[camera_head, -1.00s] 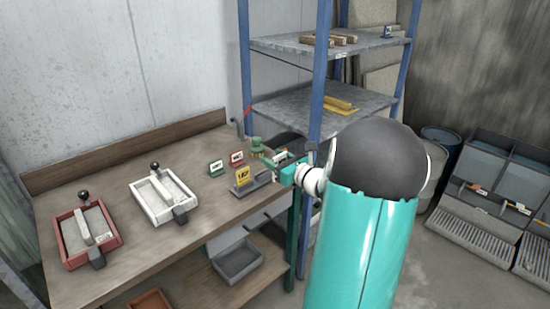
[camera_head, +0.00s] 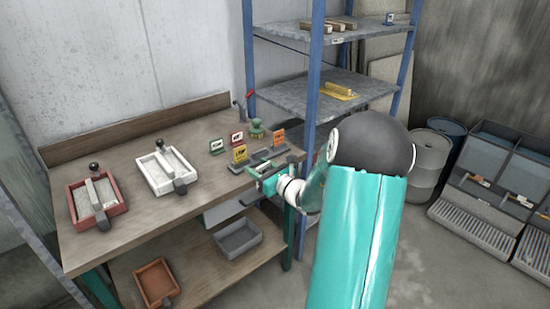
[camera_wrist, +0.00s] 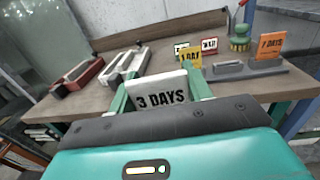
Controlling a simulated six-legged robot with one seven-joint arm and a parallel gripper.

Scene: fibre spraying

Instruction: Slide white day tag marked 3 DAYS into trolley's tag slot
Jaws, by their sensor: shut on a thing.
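The white day tag (camera_wrist: 161,95) reads 3 DAYS in the wrist view, upright and facing the camera. My gripper (camera_wrist: 160,90) is shut on it, with a green finger on each side. In the head view my gripper (camera_head: 264,180) is at the bench's front right edge, before the grey tag stand (camera_head: 262,155); the held tag is too small to make out there.
Green (camera_head: 216,146) and red (camera_head: 237,138) tags and a green knobbed object (camera_head: 255,129) stand behind the stand. A red-framed tray (camera_head: 98,200) and a white one (camera_head: 165,172) lie left. A blue-posted shelf (camera_head: 345,85) rises close behind my arm.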

